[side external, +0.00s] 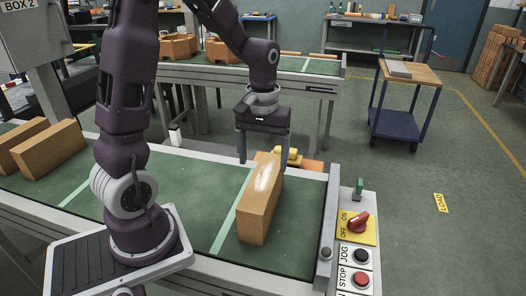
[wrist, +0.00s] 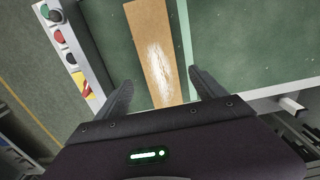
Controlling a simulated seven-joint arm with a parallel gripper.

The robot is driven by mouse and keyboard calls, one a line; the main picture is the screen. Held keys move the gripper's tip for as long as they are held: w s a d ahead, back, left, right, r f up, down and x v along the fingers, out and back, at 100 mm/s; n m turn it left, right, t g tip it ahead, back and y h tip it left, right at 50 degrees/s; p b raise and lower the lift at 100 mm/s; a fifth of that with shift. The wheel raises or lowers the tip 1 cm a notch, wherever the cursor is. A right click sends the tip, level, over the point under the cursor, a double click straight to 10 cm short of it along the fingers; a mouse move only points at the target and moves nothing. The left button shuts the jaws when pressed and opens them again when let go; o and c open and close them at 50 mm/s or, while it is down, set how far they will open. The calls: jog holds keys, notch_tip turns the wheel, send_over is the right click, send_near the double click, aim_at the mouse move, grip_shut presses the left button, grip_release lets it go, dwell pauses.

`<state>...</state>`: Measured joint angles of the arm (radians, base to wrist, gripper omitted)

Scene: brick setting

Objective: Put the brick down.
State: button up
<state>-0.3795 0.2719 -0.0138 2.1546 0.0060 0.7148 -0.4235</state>
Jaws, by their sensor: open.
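The brick (side external: 258,206) is an orange-brown block with a pale worn patch on top. It rests on the green conveyor surface (side external: 160,200), just right of a pale green line. My gripper (side external: 263,160) is above the brick's far end, with its fingers pointing down. In the wrist view the brick (wrist: 153,50) extends between the two fingers of my gripper (wrist: 160,88), with a visible gap on each side. The fingers are open and not gripping it. The underside of the brick is hidden.
Two similar bricks (side external: 50,148) lie at the conveyor's left. A control panel (side external: 357,240) with a red knob and buttons stands at its right end. A yellow object (side external: 289,156) is behind the brick. A second conveyor (side external: 230,73) and a blue cart (side external: 400,110) stand farther back.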

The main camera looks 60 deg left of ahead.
jog(key=s+d+r+m+t, duration=0.5)
jog(key=s+d+r+m, duration=0.4)
jog(key=s, duration=0.5)
notch_tip(320, 180, up, 3)
jog(key=shift+s+d+r+t, duration=0.2)
jog(key=shift+s+d+t, duration=0.15)
jog(key=shift+d, duration=0.65)
